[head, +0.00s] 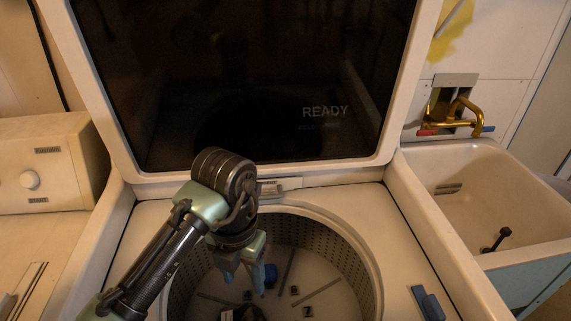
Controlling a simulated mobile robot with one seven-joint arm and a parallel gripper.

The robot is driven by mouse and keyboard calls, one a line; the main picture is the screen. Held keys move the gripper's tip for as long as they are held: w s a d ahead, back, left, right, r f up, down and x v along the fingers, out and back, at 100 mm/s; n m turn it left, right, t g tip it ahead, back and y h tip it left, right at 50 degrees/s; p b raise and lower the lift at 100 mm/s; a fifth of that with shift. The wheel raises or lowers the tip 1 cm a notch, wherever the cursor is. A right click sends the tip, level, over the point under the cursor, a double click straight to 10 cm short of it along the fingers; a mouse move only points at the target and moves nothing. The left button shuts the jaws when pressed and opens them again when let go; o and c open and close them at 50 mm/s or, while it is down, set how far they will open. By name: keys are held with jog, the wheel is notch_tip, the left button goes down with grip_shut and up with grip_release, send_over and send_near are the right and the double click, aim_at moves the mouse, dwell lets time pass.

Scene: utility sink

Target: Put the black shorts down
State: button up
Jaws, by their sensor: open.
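My gripper (245,279) points down inside the mouth of the washing machine drum (335,262). Its two fingers are apart, with no cloth visible between them. A dark bundle (243,314) lies low in the drum, just below the fingers at the picture's bottom edge. It may be the black shorts, but it is cut off and too dark to be sure. I cannot tell whether the fingers touch it.
The machine's dark-glass lid (240,80) stands open behind the drum. A blue piece (270,275) shows in the drum beside my gripper. A utility sink (490,190) with a brass faucet (458,115) is at right. A blue-handled object (428,303) lies on the machine's right rim.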

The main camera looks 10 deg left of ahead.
jog(key=w+d+r+n+t+h, duration=0.2)
jog(key=w+d+r+n+t, duration=0.15)
jog(key=w+d+r, duration=0.35)
jog(key=w+d+r+n+t+h, duration=0.1)
jog(key=w+d+r+n+t, duration=0.3)
jog(key=d, duration=0.4)
jog(key=d+r+n+t+h, duration=0.2)
jog(key=d+r+n+t, duration=0.1)
jog(key=r, duration=0.5)
jog(key=d+r+n+t+h, duration=0.1)
jog(key=d+r+n+t, duration=0.25)
jog(key=r, duration=0.45)
jog(key=s+a+r+n+t, duration=0.1)
jog(key=s+r+n+t, duration=0.15)
jog(key=r+n, duration=0.35)
jog(key=s+r+n+t, duration=0.2)
jog(key=r+n+t, duration=0.2)
jog(key=r, duration=0.3)
jog(key=s+a+r+n+t+y, duration=0.6)
jog(key=s+n, duration=0.6)
jog(key=n, duration=0.2)
notch_tip(320, 180, up, 3)
jog(key=shift+a+r+t, duration=0.1)
jog(key=shift+a+t, duration=0.35)
jog(key=shift+a, duration=0.55)
jog(key=shift+s, duration=0.1)
